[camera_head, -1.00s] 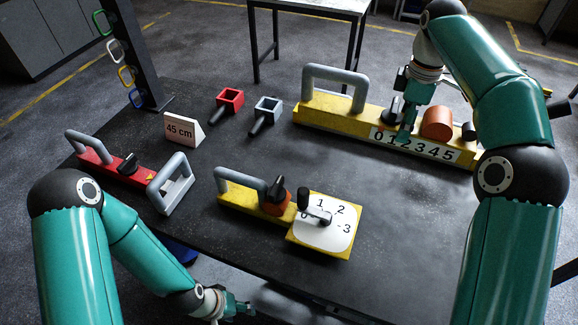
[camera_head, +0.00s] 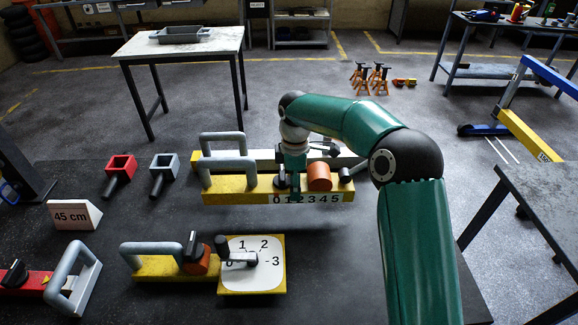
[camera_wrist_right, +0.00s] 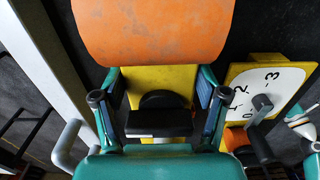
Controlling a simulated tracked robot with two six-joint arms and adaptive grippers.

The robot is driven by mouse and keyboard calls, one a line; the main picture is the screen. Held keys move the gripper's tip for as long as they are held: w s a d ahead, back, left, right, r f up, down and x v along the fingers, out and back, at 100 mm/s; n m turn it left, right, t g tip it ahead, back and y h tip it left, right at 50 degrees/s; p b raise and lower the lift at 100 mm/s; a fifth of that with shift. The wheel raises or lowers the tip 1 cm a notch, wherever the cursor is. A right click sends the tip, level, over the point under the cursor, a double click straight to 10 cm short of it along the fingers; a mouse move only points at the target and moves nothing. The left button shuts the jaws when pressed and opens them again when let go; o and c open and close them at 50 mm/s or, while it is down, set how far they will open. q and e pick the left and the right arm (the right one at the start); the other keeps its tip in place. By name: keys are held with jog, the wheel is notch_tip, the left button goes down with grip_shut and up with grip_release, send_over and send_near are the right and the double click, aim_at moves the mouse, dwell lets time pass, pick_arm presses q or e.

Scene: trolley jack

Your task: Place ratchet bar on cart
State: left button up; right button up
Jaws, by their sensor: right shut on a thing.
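A yellow bar (camera_head: 238,190) with a grey loop handle, a 0–5 scale and an orange cylinder (camera_head: 320,177) lies across the dark table's far part. My right gripper (camera_head: 295,180) is at its middle, shut on a black knob (camera_wrist_right: 158,122), with one finger on each side in the wrist view. A pale bar (camera_head: 262,158) with its own grey handle (camera_head: 222,141) lies right behind it. I cannot tell which bar is the ratchet bar. Teal parts at the right edge of the wrist view look like my left gripper (camera_wrist_right: 312,155), cut off by the frame.
A yellow dial bar (camera_head: 160,267), a red bar (camera_head: 25,284), red (camera_head: 118,177) and grey (camera_head: 163,176) sockets and a 45 cm sign (camera_head: 76,215) are on the table. A side table (camera_head: 180,44) with a grey tray stands behind; a blue-yellow jack frame (camera_head: 530,130) stands right.

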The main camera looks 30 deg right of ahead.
jog(key=shift+w+f+p, duration=0.1)
jog(key=shift+f+p, duration=0.2)
jog(key=shift+f, duration=2.85)
jog(key=o, duration=1.8)
jog(key=shift+f, duration=0.1)
notch_tip(320, 180, up, 12)
jog(key=shift+r+b, duration=0.1)
jog(key=shift+b, duration=0.3)
jog(key=shift+s+a, duration=0.1)
jog(key=shift+s, duration=0.1)
